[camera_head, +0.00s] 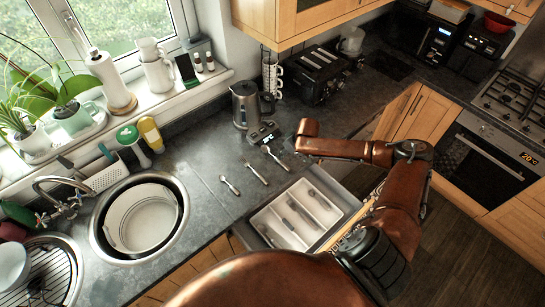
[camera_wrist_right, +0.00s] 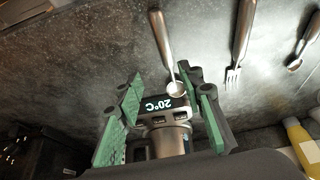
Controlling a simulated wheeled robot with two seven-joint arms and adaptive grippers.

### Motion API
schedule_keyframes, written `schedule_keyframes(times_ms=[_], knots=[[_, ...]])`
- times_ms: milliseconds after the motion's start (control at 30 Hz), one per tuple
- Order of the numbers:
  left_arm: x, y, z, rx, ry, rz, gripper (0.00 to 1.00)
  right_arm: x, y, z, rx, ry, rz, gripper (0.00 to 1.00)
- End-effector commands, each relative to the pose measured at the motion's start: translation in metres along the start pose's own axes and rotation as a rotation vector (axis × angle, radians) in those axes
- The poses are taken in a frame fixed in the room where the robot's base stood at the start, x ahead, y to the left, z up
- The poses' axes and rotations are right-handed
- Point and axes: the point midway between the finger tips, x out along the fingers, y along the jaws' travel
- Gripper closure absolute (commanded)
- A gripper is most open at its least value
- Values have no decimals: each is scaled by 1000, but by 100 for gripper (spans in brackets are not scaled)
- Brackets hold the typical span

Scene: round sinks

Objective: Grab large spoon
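The large spoon (camera_head: 276,158) lies on the dark counter, rightmost of three utensils in the head view. In the right wrist view the large spoon (camera_wrist_right: 161,35) has its handle toward the top edge and its bowl between the fingertips in the picture. My right gripper (camera_wrist_right: 160,84) is open, with green pads apart and nothing held; its height above the counter is hard to tell. In the head view my right arm reaches in beside the spoon, with the gripper hidden. My left gripper is not in view.
A fork (camera_head: 256,173) and a smaller spoon (camera_head: 229,185) lie left of the large spoon. A kettle (camera_head: 245,104) and a small display unit (camera_head: 262,135) stand behind. An open drawer with a white cutlery tray (camera_head: 262,224) is in front. A toaster (camera_head: 318,74) stands behind right.

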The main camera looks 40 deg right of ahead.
Motion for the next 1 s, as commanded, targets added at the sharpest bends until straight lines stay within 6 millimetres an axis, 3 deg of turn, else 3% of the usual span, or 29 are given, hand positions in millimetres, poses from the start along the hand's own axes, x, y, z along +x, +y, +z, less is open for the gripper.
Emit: schedule_keyframes(times_ms=[167,400,500,733,867,1000], knots=[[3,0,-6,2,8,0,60,3,-15,8,13,-28,-23,65],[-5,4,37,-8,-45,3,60,24,-8,12,24,-27,-19,65],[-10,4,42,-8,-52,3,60,37,-6,12,24,-27,-17,65],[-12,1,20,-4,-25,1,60,66,-6,12,21,-25,-18,65],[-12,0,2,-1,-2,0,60,70,-6,11,19,-24,-17,65],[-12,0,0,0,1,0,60,70,-7,11,18,-24,-18,65]])
